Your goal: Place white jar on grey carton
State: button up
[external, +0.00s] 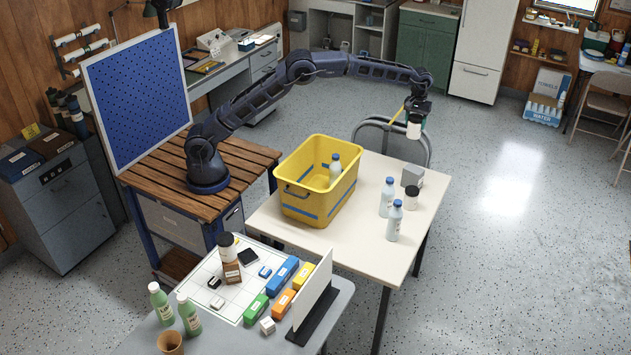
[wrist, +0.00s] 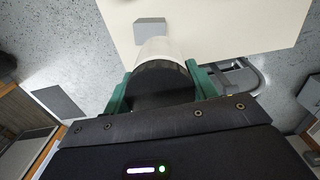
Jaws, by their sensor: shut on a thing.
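My gripper (external: 418,113) is shut on a white jar (external: 414,130) with a dark lid, held in the air above the far right part of the cream table. In the wrist view the jar (wrist: 160,48) sits between the green fingers of my gripper (wrist: 160,78), its dark lid end towards the camera. The grey carton (external: 412,174) stands on the table below the jar, apart from it. In the wrist view the carton (wrist: 149,25) shows just beyond the jar, which hides a little of its lower edge.
Another white jar with a dark lid (external: 411,197) stands close in front of the carton. Two blue-capped bottles (external: 387,197) (external: 394,221) stand nearby on the cream table (external: 345,245). A yellow crate (external: 318,178) holding a bottle is to the left. A chair (external: 391,132) stands behind.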

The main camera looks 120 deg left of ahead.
notch_tip(320, 180, down, 17)
jog(key=shift+r, duration=0.15)
dwell(0.5)
jog(key=o, duration=1.2)
